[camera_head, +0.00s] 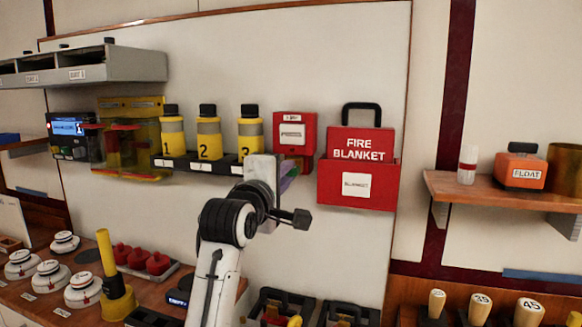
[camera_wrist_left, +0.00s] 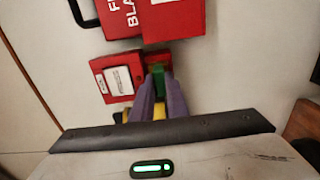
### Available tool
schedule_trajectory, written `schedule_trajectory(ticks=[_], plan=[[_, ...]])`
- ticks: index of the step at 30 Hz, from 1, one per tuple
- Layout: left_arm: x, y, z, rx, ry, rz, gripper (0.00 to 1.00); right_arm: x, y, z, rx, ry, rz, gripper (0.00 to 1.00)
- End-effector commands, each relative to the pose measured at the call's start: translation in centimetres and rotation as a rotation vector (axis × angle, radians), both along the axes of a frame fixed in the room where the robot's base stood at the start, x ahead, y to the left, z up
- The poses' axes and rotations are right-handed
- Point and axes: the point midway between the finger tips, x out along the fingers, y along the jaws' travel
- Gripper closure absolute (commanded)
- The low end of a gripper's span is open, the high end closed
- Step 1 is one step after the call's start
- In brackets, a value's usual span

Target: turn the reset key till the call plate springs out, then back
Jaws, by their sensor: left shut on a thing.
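The red call point box (camera_head: 296,152) is fixed to the wall panel, with a pale call plate (camera_head: 292,134) on its face. In the left wrist view the box (camera_wrist_left: 102,67) and its plate (camera_wrist_left: 118,81) appear tilted. I cannot tell whether the plate stands out. My left gripper (camera_head: 291,171) is at the lower part of the box. Its purple fingers (camera_wrist_left: 159,90) are shut on a green piece, which looks like the reset key (camera_wrist_left: 157,68); the fingers hide most of it. My right gripper is not in view.
The red fire blanket holder (camera_head: 335,202) is close on the right. Yellow bottles (camera_head: 209,145) stand on a rack just left. A yellow clear cover (camera_head: 133,140) is farther left. Below is a counter (camera_head: 50,302) with white detectors and a yellow-handled tool (camera_head: 112,280).

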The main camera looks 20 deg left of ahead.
Motion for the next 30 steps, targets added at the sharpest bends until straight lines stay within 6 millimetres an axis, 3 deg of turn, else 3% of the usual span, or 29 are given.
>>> schedule_trajectory(ticks=[13,14,17,26,30], plan=[[0.1,0.1,-0.4,-0.005,0.008,0.003,1.0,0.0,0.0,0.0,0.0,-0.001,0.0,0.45],[0.1,0.1,-0.4,-0.005,0.008,0.003,0.82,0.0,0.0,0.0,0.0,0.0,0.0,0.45],[0.0,0.1,-0.3,-0.005,0.006,0.003,0.65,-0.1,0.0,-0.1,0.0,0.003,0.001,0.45],[-0.1,0.1,-0.1,-0.005,0.002,0.001,0.65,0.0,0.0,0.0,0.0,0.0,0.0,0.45],[-1.1,0.0,-0.2,-0.005,0.002,0.0,0.65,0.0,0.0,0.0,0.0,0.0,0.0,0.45]])
